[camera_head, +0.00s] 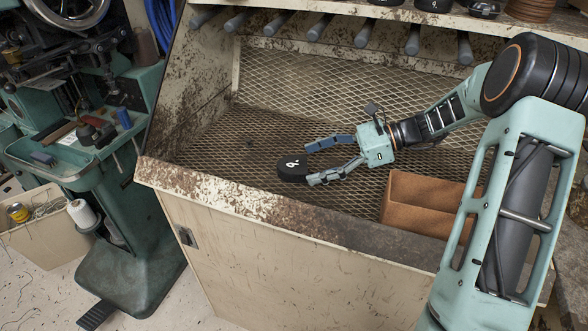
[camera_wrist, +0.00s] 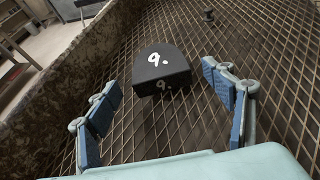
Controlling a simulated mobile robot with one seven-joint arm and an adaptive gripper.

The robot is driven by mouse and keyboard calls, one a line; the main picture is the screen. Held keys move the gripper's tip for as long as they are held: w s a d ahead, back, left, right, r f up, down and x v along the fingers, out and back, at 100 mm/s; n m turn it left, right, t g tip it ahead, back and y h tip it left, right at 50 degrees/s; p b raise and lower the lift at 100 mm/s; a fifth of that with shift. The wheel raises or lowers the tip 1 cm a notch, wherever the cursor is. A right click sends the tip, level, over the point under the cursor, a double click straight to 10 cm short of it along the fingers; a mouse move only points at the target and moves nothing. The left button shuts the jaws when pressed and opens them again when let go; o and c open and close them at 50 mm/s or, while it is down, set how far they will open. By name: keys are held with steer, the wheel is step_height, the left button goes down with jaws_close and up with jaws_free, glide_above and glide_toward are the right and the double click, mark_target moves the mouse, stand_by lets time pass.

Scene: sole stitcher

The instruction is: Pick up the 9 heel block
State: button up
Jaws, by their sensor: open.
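The 9 heel block (camera_head: 292,168) is black with a white "9." on its top. It lies on the metal mesh floor of the bin, close to the rusty front edge. In the wrist view the block (camera_wrist: 161,70) shows its rounded top and a second "9." on its flat near side. My gripper (camera_head: 318,164) is open, with its blue-padded fingers pointing at the block from the right. In the wrist view the fingers (camera_wrist: 165,95) are spread wide, and the block is ahead of and between their lines. Nothing is between the pads.
A brown open box (camera_head: 425,190) stands on the mesh to the right, below my arm. The rusty front lip (camera_head: 250,200) borders the bin. A row of dark rods hangs under the shelf behind. A small dark object (camera_wrist: 209,16) lies on the mesh beyond the block.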

mark_target(292, 168)
steer(key=shift+x, duration=1.5)
steer(key=shift+c, duration=0.6)
steer(key=shift+w, duration=0.1)
steer(key=c, duration=1.3)
